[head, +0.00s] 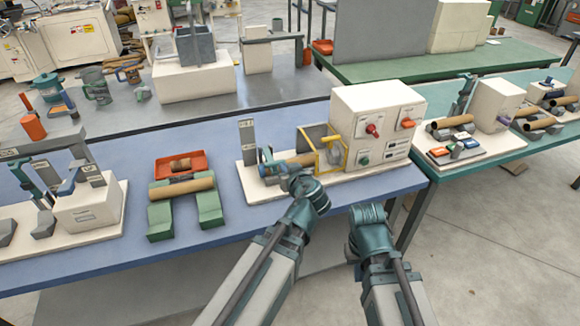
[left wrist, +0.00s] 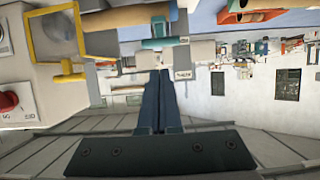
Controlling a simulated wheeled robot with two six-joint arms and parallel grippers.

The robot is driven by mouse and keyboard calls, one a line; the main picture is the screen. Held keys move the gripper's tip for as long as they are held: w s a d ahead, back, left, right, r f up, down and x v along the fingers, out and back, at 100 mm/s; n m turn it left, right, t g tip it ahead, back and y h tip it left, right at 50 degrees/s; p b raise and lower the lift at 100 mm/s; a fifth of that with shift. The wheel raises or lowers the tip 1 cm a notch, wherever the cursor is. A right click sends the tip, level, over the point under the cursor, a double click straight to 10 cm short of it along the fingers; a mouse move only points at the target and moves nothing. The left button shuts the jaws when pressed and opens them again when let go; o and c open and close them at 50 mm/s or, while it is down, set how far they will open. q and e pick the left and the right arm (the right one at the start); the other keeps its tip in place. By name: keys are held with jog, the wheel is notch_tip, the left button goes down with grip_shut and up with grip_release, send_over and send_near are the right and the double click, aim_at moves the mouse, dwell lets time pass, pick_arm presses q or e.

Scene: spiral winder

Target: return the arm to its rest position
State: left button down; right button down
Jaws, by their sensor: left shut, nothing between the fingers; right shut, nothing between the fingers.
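My left gripper shows in the left wrist view (left wrist: 160,76) with its two dark fingers together and nothing between them. In the head view, my left arm reaches up to the front of the winder, and its wrist hides part of the winder's front edge. The winder (head: 378,112) is a cream box with knobs and a yellow guard frame (head: 345,155). A brown tube (head: 300,160) lies on its base beside a teal clamp.
On the blue table (head: 225,240), a green cradle (head: 160,222) holds a brown tube, with an orange tray (head: 181,164) behind. A green table (head: 495,165) with more machines adjoins at right. Floor at lower right is clear.

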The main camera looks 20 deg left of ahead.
dwell(0.5)
pick_arm(q)
jog(key=s+d+f+m+g+h, duration=0.2)
jog(key=s+d+f+m+g, duration=0.1)
jog(key=s, duration=0.3)
jog(key=s+d+f+m+g+h, duration=0.2)
jog(key=s+d+f+m+g, duration=0.2)
jog(key=s+d+f, duration=0.1)
jog(key=s+d+f+m+g+h+p, duration=0.1)
jog(key=s+d+f+m+g+h, duration=0.1)
jog(key=s, duration=0.7)
jog(key=d+f+m+g, duration=0.1)
jog(key=d+f+g, duration=0.1)
jog(key=d, duration=0.1)
jog(key=shift+d+f+g, duration=0.15)
jog(key=shift+d+g, duration=0.1)
jog(key=shift+g, duration=0.05)
